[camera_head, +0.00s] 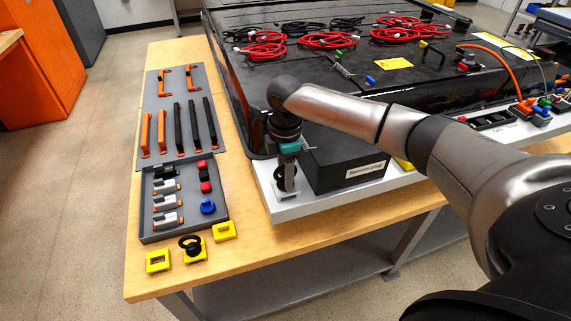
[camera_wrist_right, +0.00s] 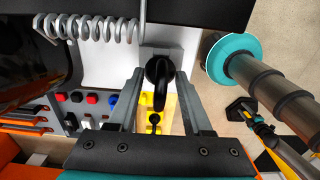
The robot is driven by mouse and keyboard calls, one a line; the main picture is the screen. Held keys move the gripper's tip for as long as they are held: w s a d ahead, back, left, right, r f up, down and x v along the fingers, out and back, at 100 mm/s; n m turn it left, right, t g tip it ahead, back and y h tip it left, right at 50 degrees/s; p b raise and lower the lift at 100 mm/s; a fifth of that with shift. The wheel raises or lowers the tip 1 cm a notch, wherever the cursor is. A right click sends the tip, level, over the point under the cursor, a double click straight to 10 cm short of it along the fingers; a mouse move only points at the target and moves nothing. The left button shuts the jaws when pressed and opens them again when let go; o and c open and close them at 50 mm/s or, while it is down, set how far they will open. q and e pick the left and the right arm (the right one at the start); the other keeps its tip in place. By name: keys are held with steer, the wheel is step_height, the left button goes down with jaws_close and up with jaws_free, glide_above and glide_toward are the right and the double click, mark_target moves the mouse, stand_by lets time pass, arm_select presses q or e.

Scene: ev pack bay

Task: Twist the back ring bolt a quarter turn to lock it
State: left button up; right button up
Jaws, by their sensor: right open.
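The back ring bolt is a black ring that stands upright on a small grey square plate at the near left corner of the white ledge (camera_head: 300,211). In the head view it is partly hidden behind my right gripper (camera_head: 287,183). In the right wrist view the ring bolt (camera_wrist_right: 159,73) shows edge-on between the two grey fingers of my right gripper (camera_wrist_right: 159,78). The fingers are open, with a gap on each side of the ring. A second black ring bolt (camera_head: 190,243) sits on a yellow holder in front of the parts tray.
A black box (camera_head: 345,160) with a white label stands close to the right of the bolt. The parts tray (camera_head: 148,239) lies to the left, with two more yellow holders (camera_head: 158,261) (camera_head: 224,231) near it. The black battery pack (camera_head: 240,100) rises behind.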

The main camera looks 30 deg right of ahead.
steer(key=shift+f, duration=0.1)
jaws_close()
stand_by(0.4)
steer(key=shift+n+p, duration=0.35)
steer(key=shift+n, duration=0.25)
steer(key=shift+n+p, duration=0.55)
steer(key=shift+n, duration=0.65)
steer(key=n, duration=0.3)
steer(key=shift+p, duration=0.35)
